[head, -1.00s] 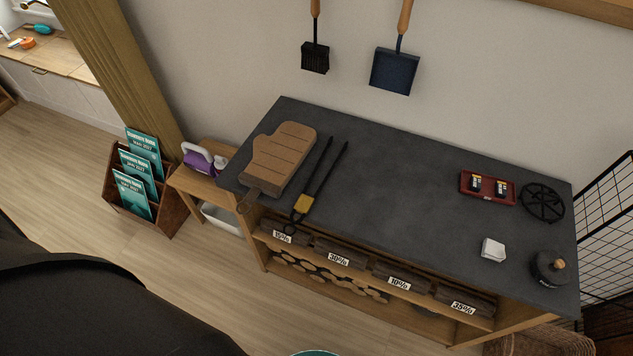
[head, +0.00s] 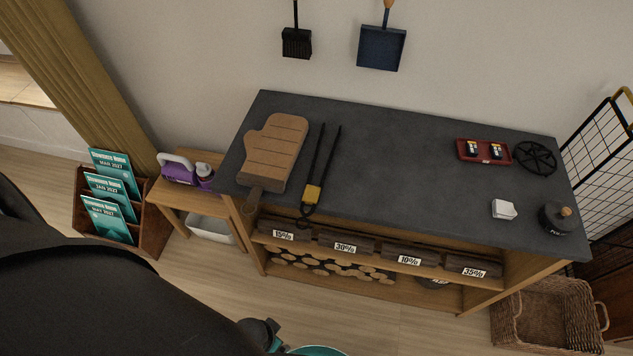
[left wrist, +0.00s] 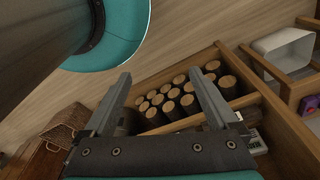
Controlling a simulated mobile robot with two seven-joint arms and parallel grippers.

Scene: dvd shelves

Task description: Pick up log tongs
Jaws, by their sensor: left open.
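The log tongs (head: 314,190) lie on the dark counter top, just right of a brown wooden mitt-shaped board. They have two long black arms pointing to the wall, a yellow middle part and black loop handles at the front edge. My left gripper (left wrist: 160,92) shows in the left wrist view with its two fingers apart and nothing between them. Stacked logs on the low shelf are beyond its fingers. The tongs cannot be made out in that view. In the head view my dark arm fills the lower left, and no fingers can be made out. My right gripper is not in view.
The mitt-shaped board (head: 275,150) lies close left of the tongs. A red tray (head: 484,151), a black trivet (head: 536,158), white coasters (head: 504,209) and a black lidded pot (head: 556,218) stand at the right. The counter middle is clear. A wicker basket (head: 548,314) stands on the floor.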

